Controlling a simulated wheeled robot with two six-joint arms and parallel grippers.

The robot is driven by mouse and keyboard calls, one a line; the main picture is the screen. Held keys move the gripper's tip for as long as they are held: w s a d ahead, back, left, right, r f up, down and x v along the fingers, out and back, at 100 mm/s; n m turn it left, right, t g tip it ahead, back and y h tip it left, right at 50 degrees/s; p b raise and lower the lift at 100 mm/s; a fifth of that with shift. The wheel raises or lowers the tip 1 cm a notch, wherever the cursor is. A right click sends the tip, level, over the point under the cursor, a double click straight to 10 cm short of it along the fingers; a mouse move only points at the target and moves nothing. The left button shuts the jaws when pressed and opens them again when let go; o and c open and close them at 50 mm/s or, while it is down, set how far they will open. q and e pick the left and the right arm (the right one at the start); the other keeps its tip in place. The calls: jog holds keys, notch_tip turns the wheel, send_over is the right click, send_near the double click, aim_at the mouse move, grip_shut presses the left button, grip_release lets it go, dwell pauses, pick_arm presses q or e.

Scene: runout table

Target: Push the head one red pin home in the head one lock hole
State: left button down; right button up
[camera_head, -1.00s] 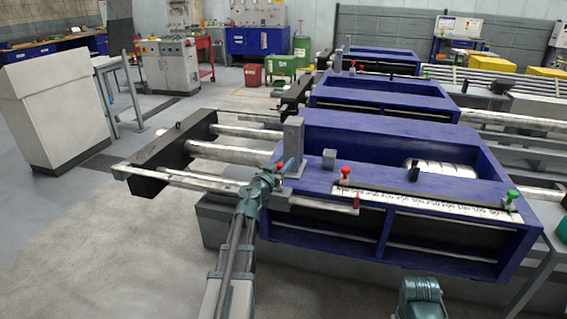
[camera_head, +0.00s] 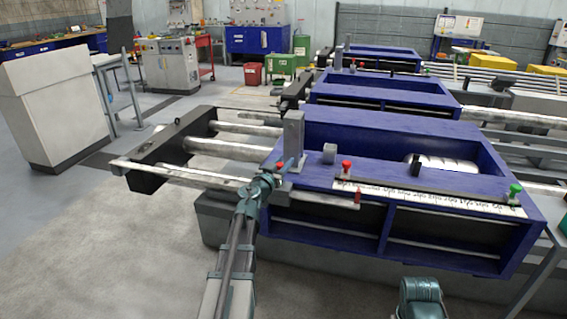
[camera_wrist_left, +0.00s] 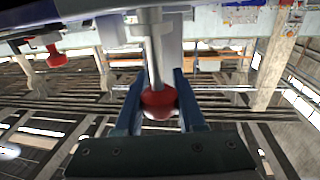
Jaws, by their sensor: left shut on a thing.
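The nearest blue machine frame (camera_head: 400,135) fills the centre right of the head view. My left gripper (camera_head: 276,176) is at its near left corner, beside the grey upright block (camera_head: 293,138). In the left wrist view the gripper (camera_wrist_left: 158,100) is shut on a red pin, whose round red knob (camera_wrist_left: 158,103) sits between the blue fingers. A steel shaft (camera_wrist_left: 153,50) runs from the knob away from the gripper. A little of the red knob (camera_head: 279,165) shows in the head view. The lock hole is not visible in either view.
A second red knob (camera_head: 346,166) stands on the frame's top and a green knob (camera_head: 515,189) at its right end. A steel rod (camera_head: 185,175) runs along the near left side. More blue frames (camera_head: 382,90) stand behind. The floor at front left is clear.

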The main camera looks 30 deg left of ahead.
pick_arm(q)
jog(key=shift+f+b, duration=0.3)
jog(key=shift+f, duration=0.05)
pick_arm(e)
jog(key=shift+f, duration=0.4)
pick_arm(q)
jog(key=shift+c, duration=2.1)
grip_release()
